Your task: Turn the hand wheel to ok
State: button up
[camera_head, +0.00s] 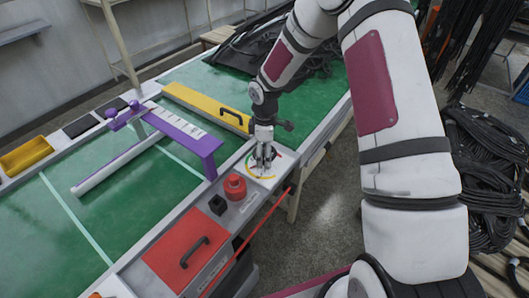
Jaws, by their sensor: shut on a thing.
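The hand wheel (259,174) is at the right edge of the green table, on a grey panel strip. Only parts of a round dial with yellow and red arc marks show around it. My gripper (263,168) points down over it and is shut on the hand wheel, its fingers covering the middle. The pointer and the "ok" mark are too small and too covered to read.
A red push button (235,185) and a small black block (217,204) sit close in front of the dial. A red box with a black handle (184,247) is nearer. A purple frame (186,135) and a yellow box (205,107) stand on the table (95,220). Black hoses (483,190) lie at right.

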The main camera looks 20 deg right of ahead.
jog(key=m+b, duration=0.1)
jog(key=m, duration=0.5)
jog(key=m+b, duration=0.1)
jog(key=m, duration=0.5)
jog(key=shift+m, duration=0.3)
dwell(0.4)
jog(key=o, duration=1.2)
jog(key=shift+c, duration=0.2)
notch_tip(320, 180, up, 12)
